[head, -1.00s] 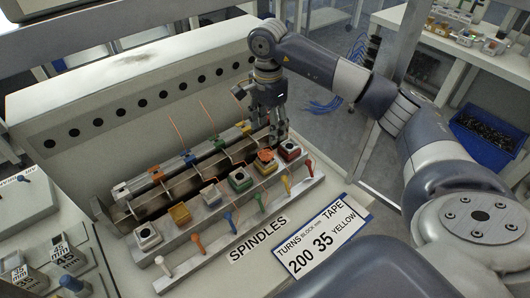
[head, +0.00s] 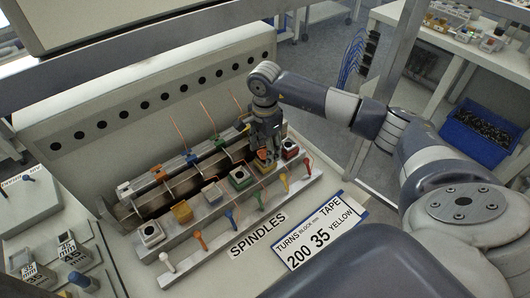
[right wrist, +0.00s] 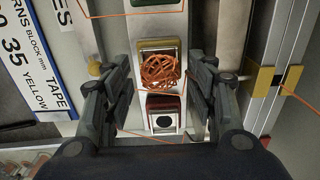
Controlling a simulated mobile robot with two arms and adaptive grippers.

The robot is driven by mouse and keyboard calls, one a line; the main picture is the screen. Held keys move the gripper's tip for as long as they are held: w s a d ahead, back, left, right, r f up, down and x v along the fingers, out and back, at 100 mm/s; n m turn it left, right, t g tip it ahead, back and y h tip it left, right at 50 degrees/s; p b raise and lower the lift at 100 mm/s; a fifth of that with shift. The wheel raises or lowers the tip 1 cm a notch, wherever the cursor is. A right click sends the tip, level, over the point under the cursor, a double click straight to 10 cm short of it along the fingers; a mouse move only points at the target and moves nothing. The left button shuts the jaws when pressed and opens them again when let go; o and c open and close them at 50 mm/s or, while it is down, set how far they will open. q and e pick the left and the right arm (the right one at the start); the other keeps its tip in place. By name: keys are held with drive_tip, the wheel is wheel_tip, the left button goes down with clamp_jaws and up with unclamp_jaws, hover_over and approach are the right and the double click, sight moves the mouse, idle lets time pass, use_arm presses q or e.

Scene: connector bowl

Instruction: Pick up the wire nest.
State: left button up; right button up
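The wire nest (right wrist: 162,71) is a loose ball of orange-copper wire. In the right wrist view it rests on a block with a yellow edge (right wrist: 157,45), with a red block (right wrist: 163,113) just below it. My right gripper (right wrist: 161,78) is open, with one finger on each side of the nest and a visible gap to each. In the head view, my right gripper (head: 268,155) points down at the right end of the block row and hides most of the nest. My left gripper is not in view.
Upright colored spindles (head: 230,221) line the front of the rack. Thin copper wires (head: 209,117) rise behind the blocks. A printed card (head: 318,232) lies at front right. A blue bin (head: 477,135) stands further right.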

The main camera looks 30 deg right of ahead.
drive_tip(key=c, duration=0.7)
drive_tip(key=shift+o, duration=0.2)
